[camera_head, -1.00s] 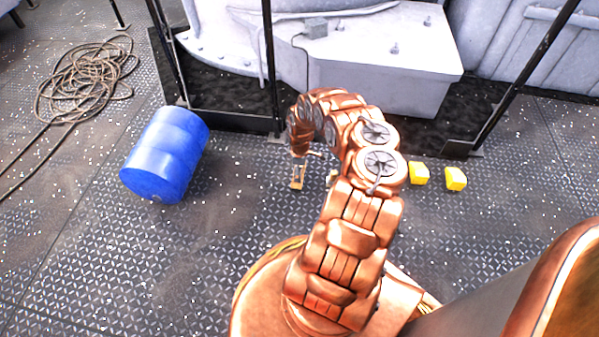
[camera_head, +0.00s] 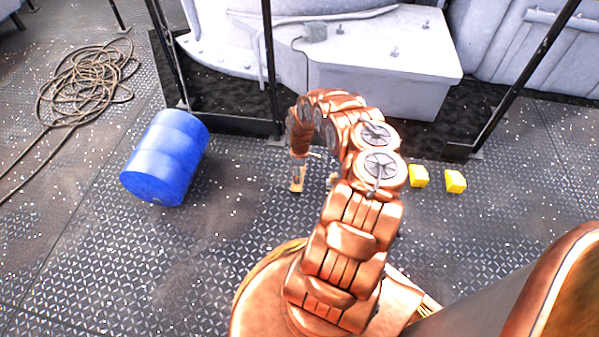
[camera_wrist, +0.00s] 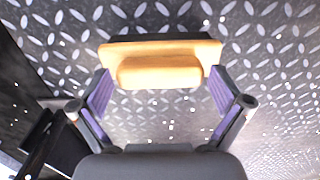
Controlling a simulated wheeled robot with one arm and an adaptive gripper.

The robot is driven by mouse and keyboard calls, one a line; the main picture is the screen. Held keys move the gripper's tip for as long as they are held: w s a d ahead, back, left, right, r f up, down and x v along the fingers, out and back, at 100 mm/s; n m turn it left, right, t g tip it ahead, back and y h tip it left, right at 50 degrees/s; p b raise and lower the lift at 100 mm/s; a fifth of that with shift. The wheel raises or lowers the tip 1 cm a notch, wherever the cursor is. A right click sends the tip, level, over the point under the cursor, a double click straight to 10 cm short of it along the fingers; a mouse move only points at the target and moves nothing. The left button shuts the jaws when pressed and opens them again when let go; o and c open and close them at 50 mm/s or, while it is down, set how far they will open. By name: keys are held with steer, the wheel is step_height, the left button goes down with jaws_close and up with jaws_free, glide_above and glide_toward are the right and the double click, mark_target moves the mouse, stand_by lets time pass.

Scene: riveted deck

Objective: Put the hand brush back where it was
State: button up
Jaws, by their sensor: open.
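The hand brush (camera_wrist: 160,48) has a pale wooden body and handle with a dark strip along its far edge. In the wrist view it lies crosswise at the top centre, over the deck. My gripper (camera_wrist: 160,88) is open, with one purple-padded finger near each end of the brush. I cannot tell whether the fingers touch it. In the head view the brush (camera_head: 297,178) is a small tan shape below the end of my arm, left of centre. My arm hides part of the gripper there.
A blue barrel (camera_head: 165,157) lies to the left, with a coiled rope (camera_head: 85,85) behind it. Two yellow blocks, one (camera_head: 419,176) and another (camera_head: 455,181), sit to the right. Black posts and grey machinery (camera_head: 385,60) stand behind. The deck in front of the barrel is clear.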

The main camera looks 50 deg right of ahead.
steer(key=s+a+r+m+g+h+p, duration=0.1)
steer(key=s+r+m+g+p, duration=0.15)
steer(key=r, duration=1.55)
steer(key=s+a+r+m+g+h+p, duration=0.1)
steer(key=s+a+r+m+p, duration=0.15)
steer(key=r, duration=1.45)
steer(key=s+a+r+m, duration=0.1)
steer(key=s+a+r, duration=0.2)
steer(key=a+r, duration=0.4)
steer(key=s+a+r+m, duration=0.1)
steer(key=s+a+r, duration=0.2)
steer(key=a+r, duration=0.35)
steer(key=s+a+r+y, duration=0.1)
steer(key=s+a+r, duration=0.2)
steer(key=s+a, duration=0.7)
steer(key=s+a+r+y, duration=0.1)
steer(key=s+a+r, duration=0.3)
steer(key=s+a, duration=0.6)
steer(key=shift+s+a+r, duration=0.2)
steer(key=shift+s+a, duration=0.1)
steer(key=shift+a, duration=0.1)
steer(key=shift+r, duration=0.1)
